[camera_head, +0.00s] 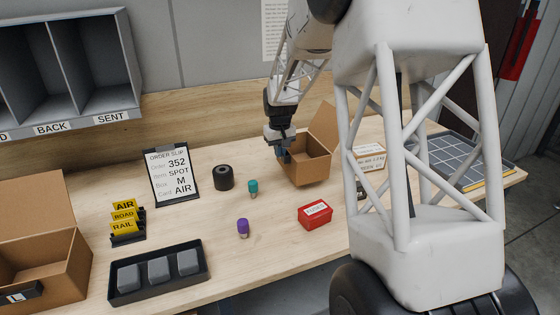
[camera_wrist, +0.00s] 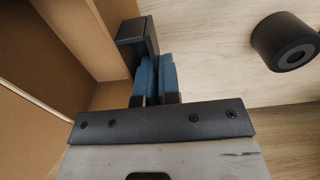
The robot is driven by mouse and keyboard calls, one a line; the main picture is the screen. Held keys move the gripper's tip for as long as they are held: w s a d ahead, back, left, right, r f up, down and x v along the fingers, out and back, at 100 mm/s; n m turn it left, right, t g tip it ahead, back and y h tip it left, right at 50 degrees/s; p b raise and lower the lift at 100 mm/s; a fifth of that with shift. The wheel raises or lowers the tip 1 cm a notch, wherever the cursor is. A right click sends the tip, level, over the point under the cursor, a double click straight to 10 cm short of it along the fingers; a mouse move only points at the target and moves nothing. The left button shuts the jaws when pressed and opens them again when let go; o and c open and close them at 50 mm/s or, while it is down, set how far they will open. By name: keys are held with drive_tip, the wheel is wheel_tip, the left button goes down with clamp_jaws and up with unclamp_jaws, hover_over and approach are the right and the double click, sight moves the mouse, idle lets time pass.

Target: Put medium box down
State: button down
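The medium box (camera_head: 308,171) is an open brown cardboard box with a raised flap, at the middle back of the table in the head view. It also fills the left of the wrist view (camera_wrist: 45,60). My gripper (camera_head: 281,148) points down at the box's left side. In the wrist view, its blue finger pads (camera_wrist: 157,78) are close together beside a black block (camera_wrist: 135,38) at the box's wall, and appear shut on it. The exact grip is partly hidden. The box looks upright; I cannot tell whether its bottom touches the table.
A black roll (camera_head: 223,177), teal bottle (camera_head: 253,188), purple bottle (camera_head: 243,229) and red box (camera_head: 315,215) stand nearby. An order slip (camera_head: 171,176), grey-block tray (camera_head: 198,283) and large box (camera_head: 65,262) are left. A labelled carton (camera_head: 369,157) and gridded tray (camera_head: 455,160) are right.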

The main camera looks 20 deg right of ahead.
drive_tip(key=shift+f, duration=2.05)
drive_tip(key=c, duration=1.3)
unclamp_jaws()
drive_tip(key=shift+c, duration=0.2)
drive_tip(key=shift+r, duration=0.1)
wheel_tip(320, 180, up, 12)
drive_tip(key=shift+r, duration=0.1)
drive_tip(key=shift+a, duration=0.1)
